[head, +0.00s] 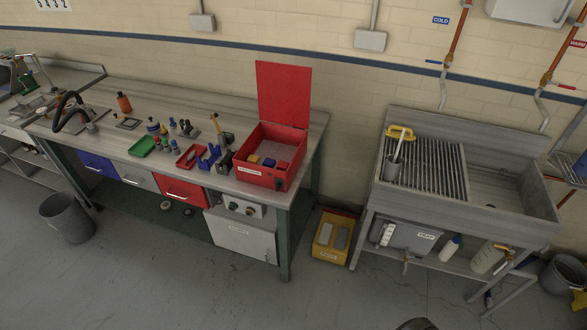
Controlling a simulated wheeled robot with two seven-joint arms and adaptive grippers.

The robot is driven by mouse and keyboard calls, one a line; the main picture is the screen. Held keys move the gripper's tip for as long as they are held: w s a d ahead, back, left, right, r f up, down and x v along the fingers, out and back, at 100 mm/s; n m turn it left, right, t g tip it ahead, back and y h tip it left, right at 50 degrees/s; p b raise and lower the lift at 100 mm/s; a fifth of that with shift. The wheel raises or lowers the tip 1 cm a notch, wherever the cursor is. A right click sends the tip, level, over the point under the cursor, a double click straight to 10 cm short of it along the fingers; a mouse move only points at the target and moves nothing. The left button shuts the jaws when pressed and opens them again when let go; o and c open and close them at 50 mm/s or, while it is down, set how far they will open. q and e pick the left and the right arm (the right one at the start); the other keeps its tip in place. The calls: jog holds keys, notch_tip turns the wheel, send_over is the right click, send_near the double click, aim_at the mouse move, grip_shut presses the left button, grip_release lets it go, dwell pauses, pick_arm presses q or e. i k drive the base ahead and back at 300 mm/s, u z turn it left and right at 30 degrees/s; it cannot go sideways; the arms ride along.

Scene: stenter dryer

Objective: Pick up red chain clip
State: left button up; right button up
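A red box (263,179) stands open on the right end of the long workbench, its lid (284,93) raised upright. A red tray (184,163) left of the box holds small dark items that I cannot make out. Neither of my grippers shows in the head view.
The workbench (225,89) also carries a green tray (141,147), a blue holder (208,158), bottles and small tools. A sink unit (513,208) stands to the right, with a yellow bin (334,237) on the floor between. A grey bucket (67,218) stands front left. The floor ahead is mostly clear.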

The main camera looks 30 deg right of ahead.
aim_at(282, 166)
jog(key=z, duration=0.6)
jog(key=i, duration=0.6)
jog(key=z, duration=0.55)
jog(key=i, duration=0.7)
jog(key=u, duration=0.2)
